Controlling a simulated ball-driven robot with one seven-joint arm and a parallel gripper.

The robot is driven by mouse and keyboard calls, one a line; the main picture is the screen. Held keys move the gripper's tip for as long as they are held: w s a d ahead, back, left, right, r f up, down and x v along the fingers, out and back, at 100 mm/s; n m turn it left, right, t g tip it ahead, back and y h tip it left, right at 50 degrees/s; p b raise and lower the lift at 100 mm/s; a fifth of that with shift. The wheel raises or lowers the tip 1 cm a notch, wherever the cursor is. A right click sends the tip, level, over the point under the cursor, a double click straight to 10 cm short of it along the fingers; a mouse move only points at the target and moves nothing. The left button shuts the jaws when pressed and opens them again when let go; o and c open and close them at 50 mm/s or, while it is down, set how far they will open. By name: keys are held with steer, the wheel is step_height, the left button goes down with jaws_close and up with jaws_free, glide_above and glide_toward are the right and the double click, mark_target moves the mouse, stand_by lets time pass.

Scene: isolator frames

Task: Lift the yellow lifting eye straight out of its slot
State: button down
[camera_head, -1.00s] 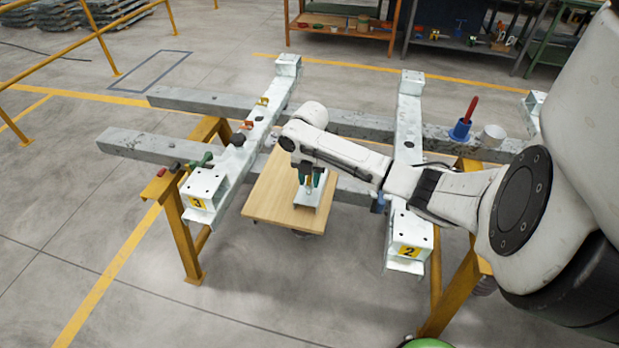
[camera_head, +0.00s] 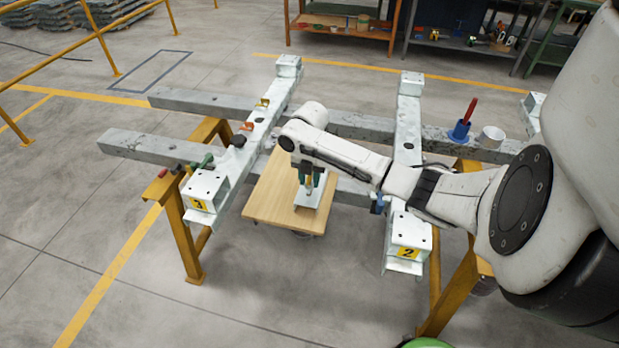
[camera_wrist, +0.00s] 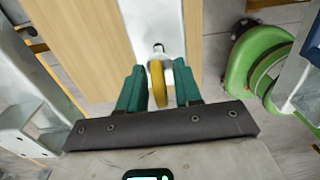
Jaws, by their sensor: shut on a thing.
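My gripper (camera_wrist: 158,90) has two green fingers, shut on the yellow lifting eye (camera_wrist: 158,84), a ring seen nearly edge-on between them. In the head view my gripper (camera_head: 307,178) points down over the white metal piece (camera_head: 309,197), with a bit of yellow between the fingers. The wrist view shows a small dark opening (camera_wrist: 158,47) in the white piece, just beyond the eye. The eye's lower end is hidden, so I cannot tell whether it is still in its slot.
The white piece stands on a wooden board (camera_head: 268,200). White beams numbered 3 (camera_head: 205,187) and 2 (camera_head: 407,235) flank it on grey rails over yellow trestles. A blue holder with a red handle (camera_head: 461,131) and a white cup (camera_head: 492,137) stand at right.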

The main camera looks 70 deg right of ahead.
steer(key=shift+r+p, duration=2.65)
steer(key=shift+r, duration=0.2)
